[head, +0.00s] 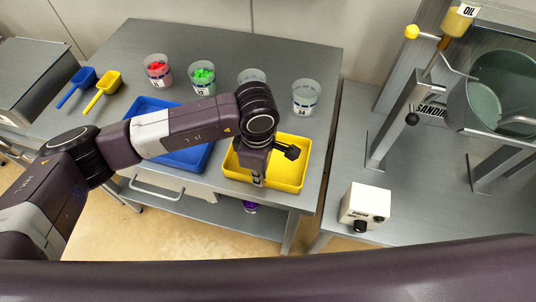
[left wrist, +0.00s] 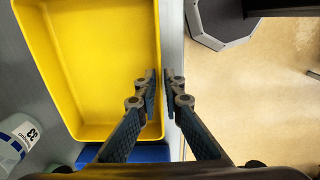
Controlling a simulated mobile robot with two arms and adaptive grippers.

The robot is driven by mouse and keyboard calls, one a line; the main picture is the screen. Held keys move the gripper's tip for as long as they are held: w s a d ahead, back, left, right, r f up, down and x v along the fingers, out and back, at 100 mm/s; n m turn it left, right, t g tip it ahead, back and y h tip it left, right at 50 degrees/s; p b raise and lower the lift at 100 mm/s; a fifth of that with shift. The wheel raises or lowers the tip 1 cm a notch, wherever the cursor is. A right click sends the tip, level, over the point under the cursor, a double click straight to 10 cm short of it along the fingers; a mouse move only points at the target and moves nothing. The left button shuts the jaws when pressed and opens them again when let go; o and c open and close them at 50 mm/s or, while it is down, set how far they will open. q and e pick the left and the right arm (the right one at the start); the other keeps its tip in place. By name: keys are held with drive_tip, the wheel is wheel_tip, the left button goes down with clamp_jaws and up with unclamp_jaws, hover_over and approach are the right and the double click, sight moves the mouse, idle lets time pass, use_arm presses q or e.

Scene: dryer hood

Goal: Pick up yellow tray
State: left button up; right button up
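The yellow tray (head: 288,183) lies on the metal table's front right part, below my left arm in the head view. In the left wrist view the tray (left wrist: 95,60) fills the upper left. My left gripper (head: 257,181) is at the tray's front edge. In the left wrist view the left gripper (left wrist: 161,88) has one finger inside the tray and one outside. The fingertips are close together with the tray's wall between them, so it looks shut on that wall. Part of the tray is hidden by my arm. My right gripper is not in view.
A blue tray (head: 187,160) lies just left on the table (head: 240,54). Several cups stand behind, including a clear cup (head: 305,98). Blue (head: 82,79) and yellow (head: 108,84) scoops lie at left. A white control box (head: 366,204) and a machine stand at right.

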use_arm(q)
drive_tip(key=shift+f, duration=1.3)
clamp_jaws()
drive_tip(key=shift+d+r, duration=0.1)
drive_tip(key=shift+r, duration=0.1)
